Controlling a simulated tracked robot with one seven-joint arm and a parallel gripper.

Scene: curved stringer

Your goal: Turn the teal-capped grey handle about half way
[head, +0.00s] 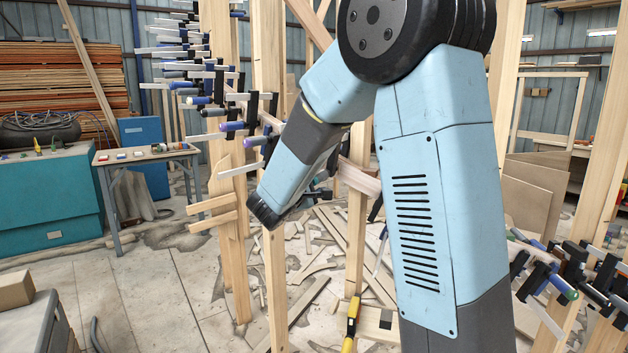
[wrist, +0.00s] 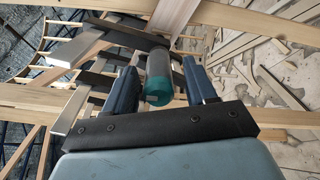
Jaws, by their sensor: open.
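The grey handle (wrist: 158,66) with its teal cap (wrist: 158,90) shows in the wrist view, its capped end pointing toward me. My gripper (wrist: 149,75) is open, with one dark blue finger on each side of the handle. The handle lies between the fingers, with a gap visible on the left and a narrower one on the right; I cannot tell whether either finger touches it. In the head view my arm hides most of the area around my gripper, and I cannot make out this handle there.
Several clamps with pale bars (head: 232,126) line the curved wooden stringer, and more sit at the right (head: 570,285). Upright wooden posts (head: 272,200) stand close to my arm. Offcuts (head: 310,300) litter the floor. A small table (head: 145,155) stands at the left.

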